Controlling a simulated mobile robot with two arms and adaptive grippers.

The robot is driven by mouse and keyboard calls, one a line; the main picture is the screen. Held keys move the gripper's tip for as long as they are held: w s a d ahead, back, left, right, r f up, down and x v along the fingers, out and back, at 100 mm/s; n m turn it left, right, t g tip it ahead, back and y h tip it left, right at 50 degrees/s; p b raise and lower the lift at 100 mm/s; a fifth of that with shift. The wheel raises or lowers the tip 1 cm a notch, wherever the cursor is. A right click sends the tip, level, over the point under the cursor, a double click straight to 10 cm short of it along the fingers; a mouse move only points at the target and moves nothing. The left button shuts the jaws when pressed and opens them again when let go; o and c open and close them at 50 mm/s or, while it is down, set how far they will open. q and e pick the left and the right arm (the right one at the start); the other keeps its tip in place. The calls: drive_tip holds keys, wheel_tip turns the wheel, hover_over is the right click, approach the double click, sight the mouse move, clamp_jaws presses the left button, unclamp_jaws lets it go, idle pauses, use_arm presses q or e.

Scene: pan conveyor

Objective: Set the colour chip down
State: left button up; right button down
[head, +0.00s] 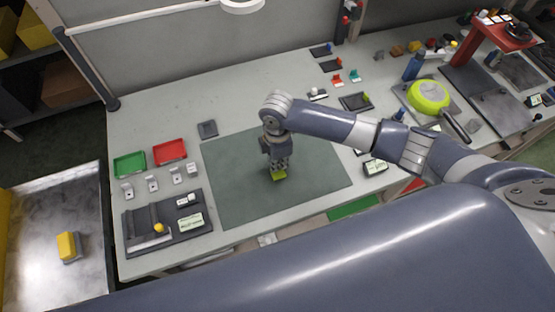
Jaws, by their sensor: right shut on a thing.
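A small yellow-green colour chip (279,175) is at the fingertips of my right gripper (279,165), over the middle of the dark green mat (232,200). The gripper points down and is shut on the chip. I cannot tell whether the chip touches the mat or is just above it. My left gripper does not show.
A green tray (130,165) and a red tray (170,152) lie left of the mat, with several small white holders below them. A dark fixture (140,224) is at the front left. A lime-green pan (429,96) is at the right. The mat around the gripper is clear.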

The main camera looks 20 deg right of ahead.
drive_tip(key=shift+f, duration=0.4)
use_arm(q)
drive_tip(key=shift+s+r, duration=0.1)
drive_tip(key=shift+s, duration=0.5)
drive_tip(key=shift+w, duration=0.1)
use_arm(e)
drive_tip(key=shift+f, duration=0.1)
drive_tip(key=c, duration=1.8)
unclamp_jaws()
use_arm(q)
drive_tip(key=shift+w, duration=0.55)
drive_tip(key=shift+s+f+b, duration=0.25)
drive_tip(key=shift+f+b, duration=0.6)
use_arm(e)
wheel_tip(320, 180, up, 12)
drive_tip(key=shift+r, duration=0.15)
